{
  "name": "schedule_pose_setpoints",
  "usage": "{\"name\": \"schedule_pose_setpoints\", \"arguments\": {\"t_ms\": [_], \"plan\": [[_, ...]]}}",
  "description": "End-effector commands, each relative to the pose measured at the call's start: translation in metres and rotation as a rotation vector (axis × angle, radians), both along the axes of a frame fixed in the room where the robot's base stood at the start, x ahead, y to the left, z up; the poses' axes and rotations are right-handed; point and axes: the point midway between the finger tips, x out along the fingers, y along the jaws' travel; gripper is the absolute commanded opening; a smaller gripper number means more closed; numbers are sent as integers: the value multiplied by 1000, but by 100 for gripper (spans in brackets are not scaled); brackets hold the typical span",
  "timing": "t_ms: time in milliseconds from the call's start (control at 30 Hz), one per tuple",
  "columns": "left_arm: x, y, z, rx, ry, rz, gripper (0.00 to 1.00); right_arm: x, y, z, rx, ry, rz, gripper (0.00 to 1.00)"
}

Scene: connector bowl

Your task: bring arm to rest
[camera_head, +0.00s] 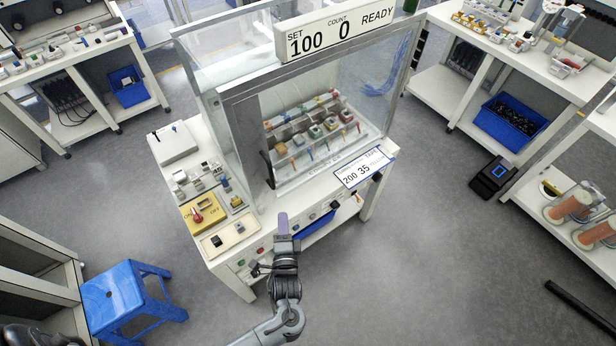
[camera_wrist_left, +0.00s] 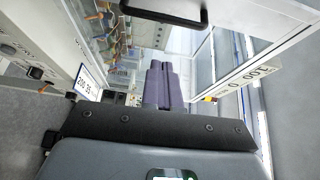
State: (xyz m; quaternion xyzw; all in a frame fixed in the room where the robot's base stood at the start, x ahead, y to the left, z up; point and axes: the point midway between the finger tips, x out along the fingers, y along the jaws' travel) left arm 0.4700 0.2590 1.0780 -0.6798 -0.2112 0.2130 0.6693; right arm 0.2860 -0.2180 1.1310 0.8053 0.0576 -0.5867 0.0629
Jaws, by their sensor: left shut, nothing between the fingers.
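My left gripper (camera_head: 283,224) is in front of the machine's front panel in the head view, its purple fingers pointing up toward the cabinet. In the left wrist view the two purple fingers (camera_wrist_left: 162,88) lie side by side, shut, with nothing between them. The fingers appear apart from the machine. My left arm (camera_head: 285,300) reaches in from the bottom of the head view. My right gripper does not show in either view.
A glass-fronted machine (camera_head: 225,95) with a dark door handle (camera_head: 268,170) stands ahead. A blue stool (camera_head: 125,290) is at the lower left. Shelved benches stand on both sides, and a black box (camera_head: 493,178) lies on the floor at right. Floor at lower right is mostly clear.

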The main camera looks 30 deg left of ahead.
Motion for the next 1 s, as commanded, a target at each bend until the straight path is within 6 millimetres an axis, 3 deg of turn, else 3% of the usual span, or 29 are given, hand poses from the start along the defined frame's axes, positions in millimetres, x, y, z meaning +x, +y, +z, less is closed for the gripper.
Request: {"name": "schedule_pose_setpoints", "arguments": {"t_ms": [167, 267, 400, 533, 767, 1000], "plan": [[-17, 0, -6, 3, 32, 0, 0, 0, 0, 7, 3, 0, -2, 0], [-39, 12, -11, 13, 70, 15, 0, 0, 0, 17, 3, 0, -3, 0], [-60, 36, 14, -65, 85, 5, 0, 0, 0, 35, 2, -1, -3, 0], [-64, 38, 32, -351, 125, -58, 0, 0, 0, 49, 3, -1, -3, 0], [-80, 2, 79, -900, 278, -131, 0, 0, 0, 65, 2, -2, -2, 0], [-128, -33, 123, -1231, 504, 2, 0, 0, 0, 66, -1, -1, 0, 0]]}}
